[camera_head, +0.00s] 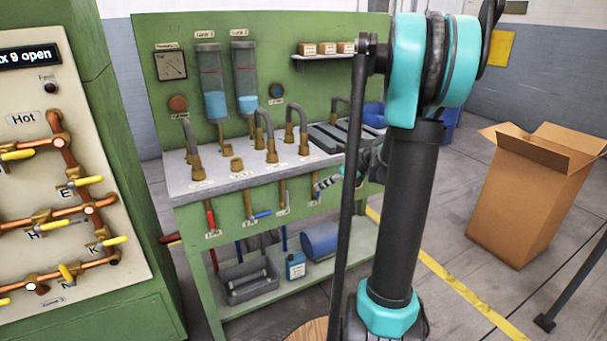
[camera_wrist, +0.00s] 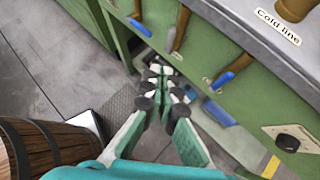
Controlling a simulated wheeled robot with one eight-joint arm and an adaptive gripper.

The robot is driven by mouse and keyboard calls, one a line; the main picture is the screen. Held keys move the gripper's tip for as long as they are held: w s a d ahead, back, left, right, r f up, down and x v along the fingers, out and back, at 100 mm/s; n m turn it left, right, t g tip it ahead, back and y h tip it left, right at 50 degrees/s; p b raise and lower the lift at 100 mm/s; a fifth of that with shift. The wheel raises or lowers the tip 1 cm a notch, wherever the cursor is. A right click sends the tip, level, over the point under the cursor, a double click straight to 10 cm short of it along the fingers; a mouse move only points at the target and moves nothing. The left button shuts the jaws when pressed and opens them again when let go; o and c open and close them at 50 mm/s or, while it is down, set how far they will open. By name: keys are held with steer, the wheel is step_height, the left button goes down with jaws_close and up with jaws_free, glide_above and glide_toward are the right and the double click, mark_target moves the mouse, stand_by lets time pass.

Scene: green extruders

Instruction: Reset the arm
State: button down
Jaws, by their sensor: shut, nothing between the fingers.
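My gripper (camera_wrist: 161,75) is shut and empty in the wrist view, its fingertips together beside the front panel of the green bench. In the head view my gripper (camera_head: 325,183) shows small in front of the bench's front edge, partly hidden by my arm. My arm, teal and black, stands upright in the right half of the head view. The green bench (camera_head: 150,60) carries pipes, two blue-filled cylinders and a gauge. Blue valve handles (camera_wrist: 222,81) hang from its front panel, close to my gripper.
A green cabinet with copper pipes and yellow valve handles (camera_head: 88,180) stands at the left. An open cardboard box (camera_head: 520,200) stands on the floor at the right. A wooden barrel (camera_wrist: 45,145) is at lower left in the wrist view. A grey bin (camera_head: 250,285) sits on the lower shelf.

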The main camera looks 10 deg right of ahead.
steer(key=s+f+n+h, duration=0.4)
steer(key=s+n, duration=0.8)
steer(key=n, duration=0.1)
steer(key=s+a+f+n+g+h, duration=0.1)
steer(key=s+f+n+h, duration=0.3)
steer(key=s+n, duration=0.8)
steer(key=shift+s+a+f+n+h, duration=0.3)
steer(key=shift+f+n, duration=0.1)
steer(key=shift+f, duration=0.4)
